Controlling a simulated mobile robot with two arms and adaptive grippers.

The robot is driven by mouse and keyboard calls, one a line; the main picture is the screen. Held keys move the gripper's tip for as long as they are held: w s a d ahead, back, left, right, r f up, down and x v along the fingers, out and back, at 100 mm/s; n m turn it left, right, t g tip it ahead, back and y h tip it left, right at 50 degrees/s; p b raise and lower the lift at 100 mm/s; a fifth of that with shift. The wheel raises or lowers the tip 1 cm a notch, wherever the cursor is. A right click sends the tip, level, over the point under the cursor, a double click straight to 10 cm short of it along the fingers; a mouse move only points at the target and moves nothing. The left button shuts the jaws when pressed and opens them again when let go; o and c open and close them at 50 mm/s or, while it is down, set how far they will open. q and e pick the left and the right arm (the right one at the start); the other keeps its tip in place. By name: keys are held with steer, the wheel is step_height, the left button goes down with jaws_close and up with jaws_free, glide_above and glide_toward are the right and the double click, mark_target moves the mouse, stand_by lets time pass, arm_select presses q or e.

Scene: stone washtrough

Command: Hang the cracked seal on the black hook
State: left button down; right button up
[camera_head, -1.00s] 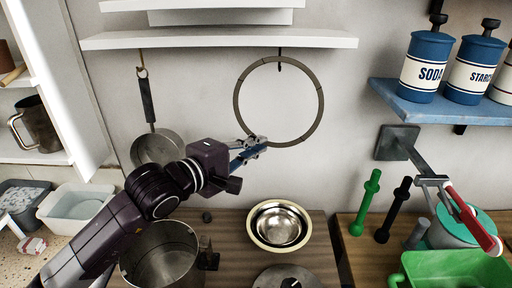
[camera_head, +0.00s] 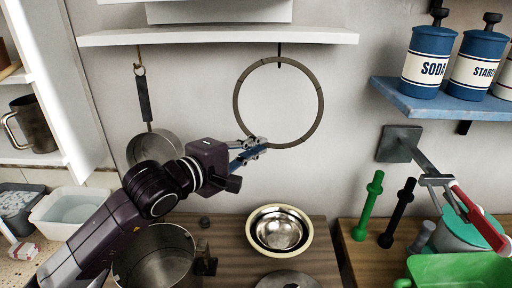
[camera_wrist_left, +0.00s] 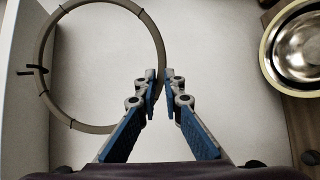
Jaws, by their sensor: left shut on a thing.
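The cracked seal is a large grey-brown ring (camera_head: 322,110) with dark marks on it, upright in front of the wall. My left gripper (camera_head: 262,146) is shut on its lower left part. In the left wrist view the ring (camera_wrist_left: 42,50) reaches to the left from between my fingertips (camera_wrist_left: 160,82). The black hook (camera_head: 281,52) hangs under the white shelf, at the top of the ring. It also shows in the left wrist view (camera_wrist_left: 34,69), at the ring's far side. I cannot tell whether the ring rests on it. My right gripper is out of view.
The white shelf (camera_head: 200,39) runs just above the ring. A pan (camera_head: 152,148) hangs at the left. Below are a metal bowl (camera_head: 279,230) and a pot (camera_head: 160,258). A blue shelf (camera_head: 420,100) with canisters and a red-handled lever (camera_head: 478,215) are at the right.

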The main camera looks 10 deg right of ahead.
arm_select(q)
steer(key=shift+f, duration=0.15)
steer(key=c, duration=2)
jaws_free()
steer(key=o, duration=0.6)
steer(key=shift+a, duration=0.1)
steer(key=shift+b+v, duration=1.35)
steer(key=shift+v, duration=2.15)
steer(key=shift+s, duration=0.15)
